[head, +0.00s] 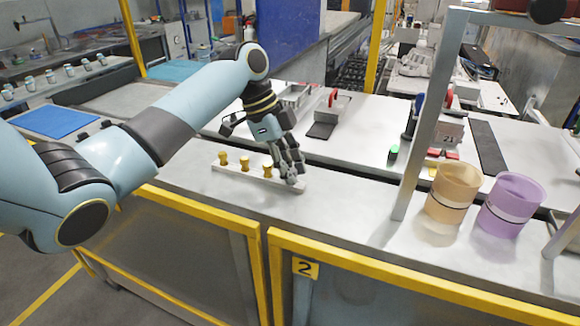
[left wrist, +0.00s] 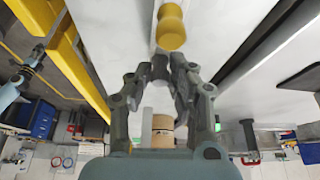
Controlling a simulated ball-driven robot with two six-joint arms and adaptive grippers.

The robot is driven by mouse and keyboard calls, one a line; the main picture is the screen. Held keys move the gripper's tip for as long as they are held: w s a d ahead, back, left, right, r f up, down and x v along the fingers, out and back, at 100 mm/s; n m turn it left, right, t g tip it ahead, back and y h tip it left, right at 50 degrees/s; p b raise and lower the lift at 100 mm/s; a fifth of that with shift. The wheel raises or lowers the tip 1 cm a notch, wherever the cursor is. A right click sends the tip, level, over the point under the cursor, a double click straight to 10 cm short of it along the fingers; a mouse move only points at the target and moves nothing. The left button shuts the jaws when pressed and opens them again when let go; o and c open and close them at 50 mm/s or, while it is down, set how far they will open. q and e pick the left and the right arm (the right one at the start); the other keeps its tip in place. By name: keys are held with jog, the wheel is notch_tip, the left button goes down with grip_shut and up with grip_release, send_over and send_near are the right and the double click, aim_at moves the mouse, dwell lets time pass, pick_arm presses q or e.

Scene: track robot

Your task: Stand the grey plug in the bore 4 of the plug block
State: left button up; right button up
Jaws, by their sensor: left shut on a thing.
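The plug block (head: 238,174) is a long pale bar on the near bench. Several bores run along it, and yellow plugs (head: 244,164) stand upright in three places. My left gripper (head: 291,175) points down over the block's right end, to the right of the last yellow plug. It is shut on the grey plug (left wrist: 160,67), which is mostly hidden between the fingers. In the left wrist view, the gripper (left wrist: 160,78) is by the block (left wrist: 156,10) and a yellow plug (left wrist: 171,28). I cannot tell whether the grey plug is inside a bore. My right gripper is not in view.
An orange cup (head: 454,192) and a purple cup (head: 511,205) stand on the bench to the right, beyond a grey upright post (head: 431,110). The bench has a yellow-framed front edge (head: 400,283). Bare bench lies between the block and the post.

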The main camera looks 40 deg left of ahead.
pick_arm(q)
jog(key=o, duration=0.9)
jog(key=shift+o, duration=0.2)
jog(key=v, duration=1.2)
